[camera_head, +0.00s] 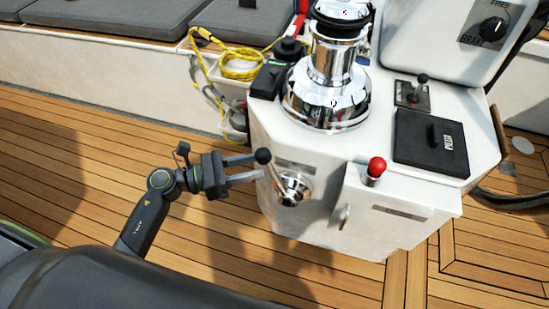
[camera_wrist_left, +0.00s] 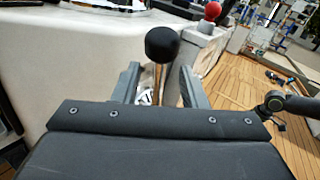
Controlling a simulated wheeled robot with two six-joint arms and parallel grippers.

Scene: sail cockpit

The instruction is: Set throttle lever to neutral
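The throttle lever is a polished metal lever with a black ball knob (camera_head: 262,156), on the left face of the white console. Its shiny metal base (camera_head: 290,190) shows below right of the knob. The lever leans left towards my left gripper (camera_head: 258,166), whose fingers are apart at the knob end. In the left wrist view, the black knob (camera_wrist_left: 162,44) and thin stem stand between the two open fingers (camera_wrist_left: 158,88), with a gap on each side. Contact does not show there.
A red-knobbed lever (camera_head: 376,168) stands on the console's lower box (camera_head: 400,210). A chrome winch (camera_head: 328,85), black pilot panel (camera_head: 430,142) and small joystick (camera_head: 414,90) are on top. Yellow rope (camera_head: 240,62) hangs behind. The teak deck (camera_head: 60,150) is clear at left.

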